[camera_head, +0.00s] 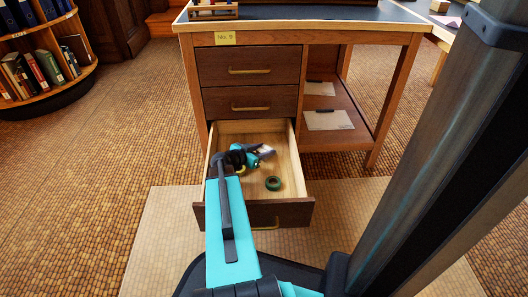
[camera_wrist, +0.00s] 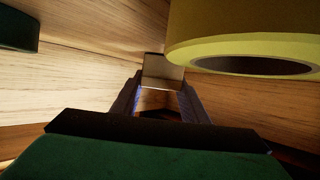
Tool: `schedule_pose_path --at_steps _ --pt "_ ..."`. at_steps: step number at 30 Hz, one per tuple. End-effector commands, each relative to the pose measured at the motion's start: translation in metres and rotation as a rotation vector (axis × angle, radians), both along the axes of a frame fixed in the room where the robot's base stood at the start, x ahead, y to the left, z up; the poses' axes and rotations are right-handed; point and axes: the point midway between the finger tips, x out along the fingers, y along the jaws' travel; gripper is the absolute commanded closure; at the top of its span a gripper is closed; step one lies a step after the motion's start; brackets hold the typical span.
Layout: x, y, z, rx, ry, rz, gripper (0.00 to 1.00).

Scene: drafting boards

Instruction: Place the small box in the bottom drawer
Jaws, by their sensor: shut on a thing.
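The bottom drawer (camera_head: 291,160) of the wooden desk is pulled out, with a pale wood inside. My gripper (camera_head: 266,151) is down inside it, over the drawer's middle. In the wrist view my gripper's fingers (camera_wrist: 158,98) are shut on a small greyish-tan thing, seemingly the small box (camera_wrist: 162,70), at the fingertips. The box is small and dim; its full shape is hidden by the fingers. Wood surfaces of the drawer lie close behind it. I cannot tell whether the box touches the drawer floor.
A green tape roll (camera_head: 273,183) lies in the drawer's front right; a yellow roll (camera_wrist: 245,35) is close to the right of my fingers. Two closed drawers (camera_head: 249,68) are above. A shelf with papers (camera_head: 329,120) is at right, a round bookcase (camera_head: 40,70) at far left.

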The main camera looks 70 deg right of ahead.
Motion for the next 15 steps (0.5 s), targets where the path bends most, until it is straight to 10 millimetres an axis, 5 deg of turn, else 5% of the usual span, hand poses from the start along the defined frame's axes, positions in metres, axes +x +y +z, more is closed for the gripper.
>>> schedule_pose_path --at_steps 7,8,9,11,15 --pt "0.0009 0.0005 -0.0019 0.000 0.000 0.001 0.83" --pt "0.0008 0.0005 -0.0019 0.000 0.000 0.001 0.56" --pt "0.0008 0.0006 -0.0018 0.000 0.000 0.001 0.50" --pt "0.0008 0.0005 -0.0017 0.000 0.000 0.001 0.41" --pt "0.0008 0.0005 -0.0017 0.000 0.000 0.001 0.41"
